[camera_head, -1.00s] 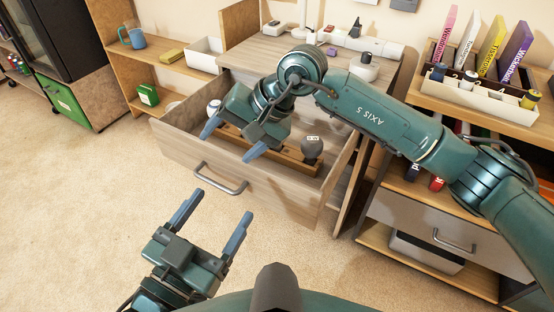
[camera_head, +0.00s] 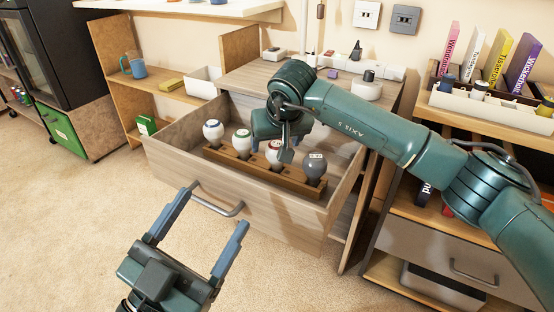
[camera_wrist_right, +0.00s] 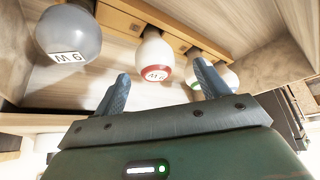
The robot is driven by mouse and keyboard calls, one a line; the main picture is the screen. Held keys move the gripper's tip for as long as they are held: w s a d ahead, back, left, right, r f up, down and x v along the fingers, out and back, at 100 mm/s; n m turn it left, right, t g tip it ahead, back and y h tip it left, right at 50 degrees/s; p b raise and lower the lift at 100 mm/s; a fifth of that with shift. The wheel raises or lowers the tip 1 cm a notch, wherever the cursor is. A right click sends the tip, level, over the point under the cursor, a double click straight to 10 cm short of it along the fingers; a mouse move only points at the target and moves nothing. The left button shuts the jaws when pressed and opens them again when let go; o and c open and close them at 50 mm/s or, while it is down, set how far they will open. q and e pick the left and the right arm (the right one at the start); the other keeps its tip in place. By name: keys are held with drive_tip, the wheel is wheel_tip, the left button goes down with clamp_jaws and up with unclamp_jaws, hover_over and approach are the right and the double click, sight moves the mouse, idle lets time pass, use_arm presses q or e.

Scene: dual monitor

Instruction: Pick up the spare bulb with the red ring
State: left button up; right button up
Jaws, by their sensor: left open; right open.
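The bulb with the red ring (camera_head: 273,152) stands in a wooden rack (camera_head: 228,161) inside the open drawer. In the right wrist view this white bulb (camera_wrist_right: 153,50) shows its red ring and a label near its rounded end. My right gripper (camera_head: 271,148) is open over the rack. In its wrist view the fingertips (camera_wrist_right: 161,74) lie on either side of the red-ringed bulb's end; I cannot tell whether they touch it. My left gripper (camera_head: 215,208) is open and empty in front of the drawer.
A grey bulb (camera_head: 315,167) marked M 6 stands beside the red-ringed one; a green-ringed white bulb (camera_head: 242,143) is on the other side. Another white bulb (camera_head: 213,132) is at the rack's left end. Drawer walls (camera_head: 265,195) surround the rack.

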drive_tip(key=x, duration=0.1)
drive_tip(key=b+x, duration=0.1)
drive_tip(key=x, duration=0.1)
drive_tip(key=b+x, duration=0.1)
drive_tip(key=shift+s+d+f, duration=0.2)
drive_tip(key=shift+d+f, duration=0.15)
drive_tip(key=shift+w+f, duration=0.2)
drive_tip(key=c, duration=1.1)
use_arm(q)
wheel_tip(320, 180, up, 3)
drive_tip(key=m+h, duration=0.3)
drive_tip(key=shift+a+r+t, duration=0.1)
drive_tip(key=shift+a+t, duration=0.05)
drive_tip(key=shift+t, duration=0.15)
use_arm(e)
drive_tip(key=shift+o, duration=0.2)
drive_tip(key=shift+r, duration=0.1)
